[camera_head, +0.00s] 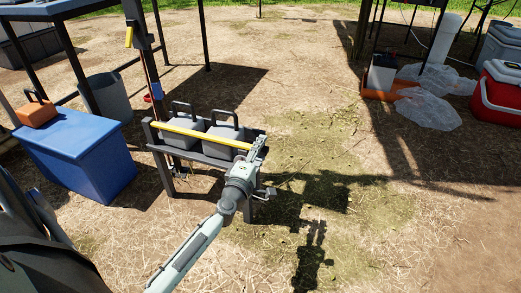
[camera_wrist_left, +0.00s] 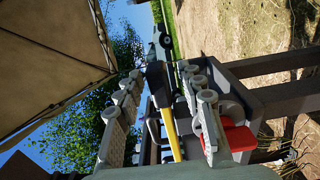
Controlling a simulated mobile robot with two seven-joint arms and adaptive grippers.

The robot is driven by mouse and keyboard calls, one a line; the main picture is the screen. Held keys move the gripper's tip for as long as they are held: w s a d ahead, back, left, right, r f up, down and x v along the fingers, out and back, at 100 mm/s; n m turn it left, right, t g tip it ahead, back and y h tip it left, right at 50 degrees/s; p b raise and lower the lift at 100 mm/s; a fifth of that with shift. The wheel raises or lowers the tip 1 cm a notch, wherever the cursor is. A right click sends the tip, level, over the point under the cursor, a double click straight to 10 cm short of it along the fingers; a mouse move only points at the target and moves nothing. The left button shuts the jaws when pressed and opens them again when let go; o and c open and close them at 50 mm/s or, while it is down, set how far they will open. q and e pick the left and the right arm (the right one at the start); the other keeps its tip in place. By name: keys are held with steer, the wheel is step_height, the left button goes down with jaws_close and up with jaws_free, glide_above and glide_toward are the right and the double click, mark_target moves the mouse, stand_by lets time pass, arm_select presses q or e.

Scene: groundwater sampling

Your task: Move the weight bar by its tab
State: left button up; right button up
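A long yellow bar (camera_head: 205,135) lies across the top of a dark rack (camera_head: 150,133), over two grey weights (camera_head: 223,142) with black handles. My left gripper (camera_head: 258,148) is at the bar's right end, and the contact there is too small to tell. In the left wrist view the two fingers (camera_wrist_left: 162,105) stand well apart. The yellow bar (camera_wrist_left: 171,132) shows in the gap between them, nearer the right finger. A red piece (camera_wrist_left: 240,138) shows beside and partly behind the right finger; I cannot tell whether it is the tab. My right gripper is out of view.
A blue cabinet (camera_head: 80,150) with an orange case (camera_head: 36,112) on top stands left of the rack. A dark upright post (camera_head: 150,75) rises behind the rack. A grey bucket (camera_head: 108,97) is behind. A red cooler (camera_head: 498,95) stands far right. The middle ground is clear.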

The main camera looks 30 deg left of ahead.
arm_select(q)
jaws_close()
steer(key=shift+r, duration=0.1)
